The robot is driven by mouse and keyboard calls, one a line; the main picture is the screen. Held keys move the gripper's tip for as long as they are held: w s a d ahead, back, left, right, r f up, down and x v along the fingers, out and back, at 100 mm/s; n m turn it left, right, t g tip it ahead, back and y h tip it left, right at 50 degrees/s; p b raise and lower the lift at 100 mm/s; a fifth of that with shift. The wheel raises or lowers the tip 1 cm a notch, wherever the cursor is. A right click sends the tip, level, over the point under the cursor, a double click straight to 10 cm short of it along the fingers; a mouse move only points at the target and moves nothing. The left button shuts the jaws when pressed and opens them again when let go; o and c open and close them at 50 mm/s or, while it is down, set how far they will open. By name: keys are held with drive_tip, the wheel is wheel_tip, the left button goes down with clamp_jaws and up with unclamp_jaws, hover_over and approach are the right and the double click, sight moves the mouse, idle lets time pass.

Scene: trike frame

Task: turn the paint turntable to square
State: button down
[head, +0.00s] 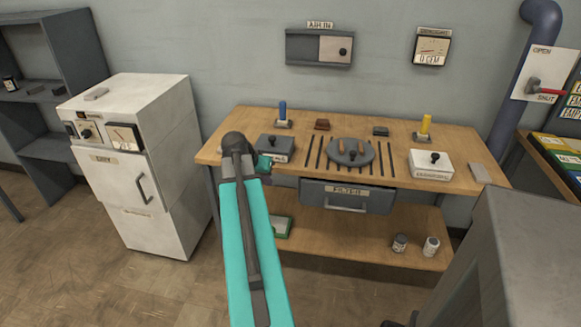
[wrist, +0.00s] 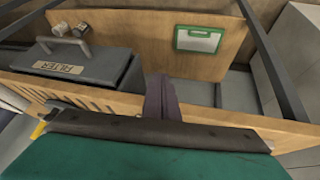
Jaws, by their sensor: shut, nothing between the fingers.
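The paint turntable (head: 366,157) is a round dark grey disc on the wooden workbench, with a black knob and brown pieces on top. Dark parallel strips lie on the bench around it. Its exact angle is hard to read at this size. My gripper (wrist: 161,88) is shut and empty in the wrist view, over the bench's front edge. In the head view only its small teal part shows, left of the turntable and apart from it, beside a grey labelled box (head: 274,145). My arm hides part of the bench's left end. The turntable is not recognisable in the wrist view.
A white knobbed box (head: 431,165) stands right of the turntable. Blue (head: 283,113) and yellow (head: 424,127) upright pieces stand behind. The FILTER drawer (head: 346,197) hangs below the front edge. A white cabinet (head: 140,160) stands left; a grey block fills the lower right.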

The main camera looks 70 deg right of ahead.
drive_tip(key=w+a+f+n+t+y, duration=0.1)
drive_tip(key=w+a+f+n, duration=0.1)
drive_tip(key=w+a+f, duration=0.35)
drive_tip(key=w+a+f+n+y, duration=0.1)
drive_tip(key=w+a+f+n, duration=0.15)
drive_tip(key=w+a, duration=0.55)
drive_tip(key=w+a+f+n+t, duration=0.1)
drive_tip(key=w+a+f+n, duration=0.25)
drive_tip(key=a, duration=0.65)
drive_tip(key=w+a+f+n+y, duration=0.1)
drive_tip(key=w+a+f+n, duration=0.3)
drive_tip(key=a, duration=0.7)
drive_tip(key=a+f+n+y, duration=0.2)
drive_tip(key=a+f, duration=0.3)
drive_tip(key=a, duration=0.7)
drive_tip(key=s+a+f+n+g, duration=0.2)
drive_tip(key=s+a+f+n, duration=0.1)
drive_tip(key=s+a+f, duration=0.65)
drive_tip(key=s+a+f+g, duration=0.1)
drive_tip(key=s+f+g, duration=0.1)
drive_tip(key=s+f, duration=0.4)
drive_tip(key=s+a+f+g, duration=0.2)
drive_tip(key=s+f, duration=0.4)
drive_tip(key=s, duration=0.5)
drive_tip(key=shift+s+f+y, duration=0.15)
drive_tip(key=shift+s+y, duration=0.25)
drive_tip(key=shift+a, duration=0.1)
